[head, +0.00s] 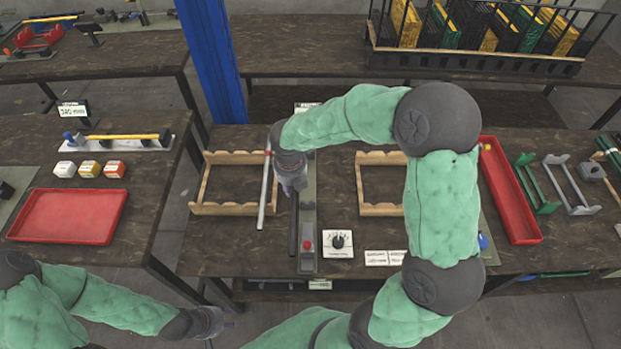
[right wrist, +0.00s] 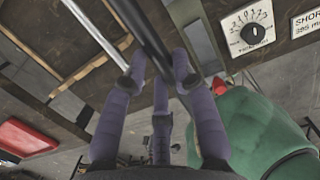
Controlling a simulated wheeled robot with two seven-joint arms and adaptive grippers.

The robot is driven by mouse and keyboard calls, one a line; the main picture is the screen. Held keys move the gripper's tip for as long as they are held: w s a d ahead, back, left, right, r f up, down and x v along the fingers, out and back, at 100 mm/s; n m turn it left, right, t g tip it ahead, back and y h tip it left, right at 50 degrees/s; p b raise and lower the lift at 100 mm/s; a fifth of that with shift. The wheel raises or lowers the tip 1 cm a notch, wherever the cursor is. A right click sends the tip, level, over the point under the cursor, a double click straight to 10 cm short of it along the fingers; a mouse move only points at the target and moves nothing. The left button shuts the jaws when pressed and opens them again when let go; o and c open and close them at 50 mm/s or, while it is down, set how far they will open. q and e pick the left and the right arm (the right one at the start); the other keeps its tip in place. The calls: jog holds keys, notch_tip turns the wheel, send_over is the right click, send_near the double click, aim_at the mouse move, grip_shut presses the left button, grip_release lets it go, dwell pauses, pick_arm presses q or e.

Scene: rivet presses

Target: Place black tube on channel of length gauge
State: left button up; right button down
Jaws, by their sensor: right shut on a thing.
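My right gripper (head: 292,182) is shut on a black tube (head: 293,228), which also shows between the purple fingers in the right wrist view (right wrist: 150,38). The length gauge (head: 308,205) is a long grey bar with a red button near its front end. The tube runs roughly parallel to the gauge, just to its left in the head view. I cannot tell its height above the gauge; my gripper and arm hide part of both. The gauge also shows in the right wrist view (right wrist: 200,42). My left gripper (head: 212,322) hangs low in front of the tables; its fingers are unclear.
A silver tube (head: 265,190) lies across the left wooden rack (head: 203,182), close to my right gripper. Another wooden rack (head: 362,185) stands to the right. A dial box (head: 338,244) and label cards (head: 384,258) sit right of the gauge. A red tray (head: 512,195) lies farther right.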

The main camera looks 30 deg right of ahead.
jog(key=shift+w+d+f+b, duration=0.7)
jog(key=shift+w+d+f, duration=0.75)
jog(key=shift+f, duration=0.6)
jog(key=shift+w+d+f+b, duration=0.75)
jog(key=shift+w+d+f, duration=0.45)
jog(key=shift+d+f, duration=0.6)
jog(key=shift+w+d+f+b, duration=0.7)
jog(key=shift+w+d+f, duration=0.65)
jog(key=shift+f, duration=0.9)
jog(key=shift+f, duration=0.15)
jog(key=c, duration=1)
grip_release()
jog(key=r+p, duration=0.1)
jog(key=r, duration=0.3)
jog(key=s+r+p, duration=0.1)
jog(key=r, duration=0.3)
jog(key=r+p, duration=0.1)
jog(key=r, duration=0.3)
jog(key=shift+s+a+r, duration=0.1)
jog(key=shift+s+a, duration=0.05)
jog(key=shift+a, duration=0.25)
